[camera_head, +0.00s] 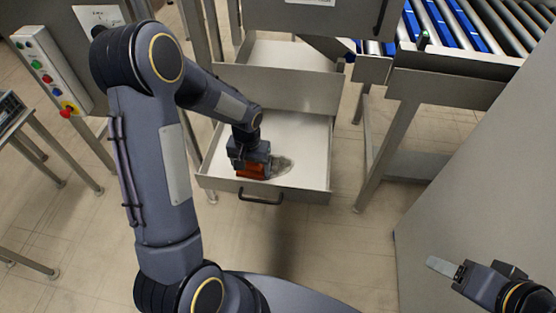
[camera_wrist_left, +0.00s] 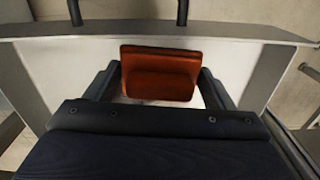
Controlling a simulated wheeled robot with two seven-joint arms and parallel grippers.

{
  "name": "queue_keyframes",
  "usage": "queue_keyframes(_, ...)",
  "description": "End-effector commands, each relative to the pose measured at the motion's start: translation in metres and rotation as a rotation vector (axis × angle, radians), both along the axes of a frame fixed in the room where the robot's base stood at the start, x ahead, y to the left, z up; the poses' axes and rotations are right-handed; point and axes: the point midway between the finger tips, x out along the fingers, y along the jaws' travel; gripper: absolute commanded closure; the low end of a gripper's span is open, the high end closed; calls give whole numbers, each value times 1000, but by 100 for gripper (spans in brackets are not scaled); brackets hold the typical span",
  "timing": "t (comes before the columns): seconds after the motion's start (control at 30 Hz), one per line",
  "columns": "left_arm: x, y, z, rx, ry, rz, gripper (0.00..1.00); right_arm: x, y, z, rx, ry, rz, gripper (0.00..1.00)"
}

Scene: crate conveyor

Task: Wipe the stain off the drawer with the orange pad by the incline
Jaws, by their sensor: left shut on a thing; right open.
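The open drawer (camera_head: 313,183) is pale inside, with a dark handle on its front. A grey-green stain (camera_head: 283,167) lies on the drawer floor. My left gripper (camera_head: 250,167) is shut on the orange pad (camera_head: 251,171) low inside the drawer, just left of the visible stain. The pad also shows between the fingers in the left wrist view (camera_wrist_left: 160,75), close to the drawer front. The gripper may hide part of the stain. Whether the pad touches the floor is hard to tell. My right gripper (camera_head: 443,267) is at the lower right, away from the drawer, holding nothing visible.
A roller conveyor (camera_head: 470,30) with blue strips stands at the upper right, its legs beside the drawer. A button panel (camera_head: 45,68) is at the upper left, with a table (camera_head: 15,125) below it. A large grey panel (camera_head: 470,170) stands right. Floor before the drawer is clear.

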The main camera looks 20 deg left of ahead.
Motion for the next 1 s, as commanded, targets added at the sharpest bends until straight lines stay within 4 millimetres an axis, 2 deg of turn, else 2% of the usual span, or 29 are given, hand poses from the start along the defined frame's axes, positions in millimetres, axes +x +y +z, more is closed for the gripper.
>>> queue_keyframes(0.1, 1, 1, 15, 0, -2, 0, 48, 0, 0, 12, 0, 0, 0, 42)
queue_keyframes(0.3, 2, 2, 27, 0, -1, 0, 48, 0, 0, 20, 0, 0, 0, 42)
queue_keyframes(0.87, 2, 2, 26, 0, -1, 0, 48, 0, 0, 19, 0, 0, 0, 42)
queue_keyframes(1.0, 8, 5, 23, 0, -3, 1, 48, 0, 0, 13, 0, 0, 0, 42)
